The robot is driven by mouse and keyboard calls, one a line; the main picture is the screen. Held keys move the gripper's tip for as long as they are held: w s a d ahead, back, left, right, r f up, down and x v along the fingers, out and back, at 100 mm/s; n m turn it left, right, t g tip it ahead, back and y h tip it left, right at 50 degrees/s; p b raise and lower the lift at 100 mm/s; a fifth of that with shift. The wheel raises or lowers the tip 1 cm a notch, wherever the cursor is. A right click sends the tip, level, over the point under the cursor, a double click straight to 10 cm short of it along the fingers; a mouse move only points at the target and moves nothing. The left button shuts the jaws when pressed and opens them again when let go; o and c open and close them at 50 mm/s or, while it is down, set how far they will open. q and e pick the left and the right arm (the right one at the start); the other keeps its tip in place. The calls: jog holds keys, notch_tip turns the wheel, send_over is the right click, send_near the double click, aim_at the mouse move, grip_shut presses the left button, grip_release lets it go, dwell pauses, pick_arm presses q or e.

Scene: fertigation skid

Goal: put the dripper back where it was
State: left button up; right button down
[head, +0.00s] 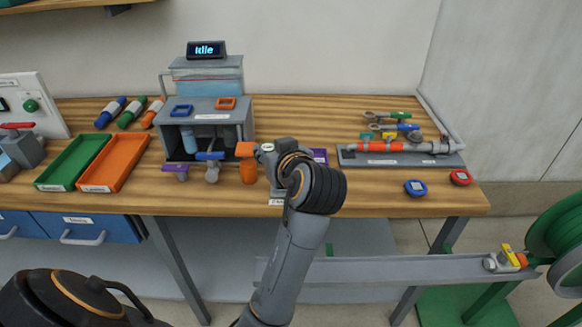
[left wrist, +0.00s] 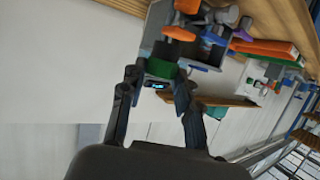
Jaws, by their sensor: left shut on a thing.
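My left gripper (head: 264,152) is above the workbench, just right of the small orange part (head: 246,150) in front of the grey box. In the left wrist view its two fingers (left wrist: 160,78) close around a small green piece (left wrist: 162,68). I cannot tell for sure that this piece is the dripper. In the head view my own gripper hides it. An orange part (left wrist: 180,33) shows close beyond the fingertips. My right gripper is not in view.
The grey box (head: 206,104) carries a display (head: 206,50) reading "Idle". A blue-handled valve (head: 211,157) and a purple part (head: 175,170) stand before it. Green (head: 74,163) and orange (head: 115,163) trays lie left, a pipe board (head: 400,160) right.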

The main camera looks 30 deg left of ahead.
pick_arm(q)
jog(key=w+a+f, duration=0.1)
jog(key=w+f, duration=0.1)
jog(key=w, duration=0.1)
jog(key=w+a+f, duration=0.1)
jog(key=w+f, duration=0.2)
jog(key=w, duration=0.1)
jog(key=w+a+f+p, duration=0.1)
jog(key=w+a+f, duration=0.1)
jog(key=w+f, duration=0.1)
jog(key=shift+w+f, duration=0.25)
jog(key=shift+w, duration=0.4)
jog(key=shift+w+f, duration=0.2)
jog(key=shift+f, duration=0.05)
notch_tip(320, 180, down, 3)
jog(key=shift+w+a+f+p, duration=0.1)
jog(key=shift+p, duration=0.25)
jog(key=shift+f, duration=0.1)
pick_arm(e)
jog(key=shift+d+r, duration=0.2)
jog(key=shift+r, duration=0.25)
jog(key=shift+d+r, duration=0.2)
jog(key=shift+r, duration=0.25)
pick_arm(q)
jog(key=shift+f, duration=0.1)
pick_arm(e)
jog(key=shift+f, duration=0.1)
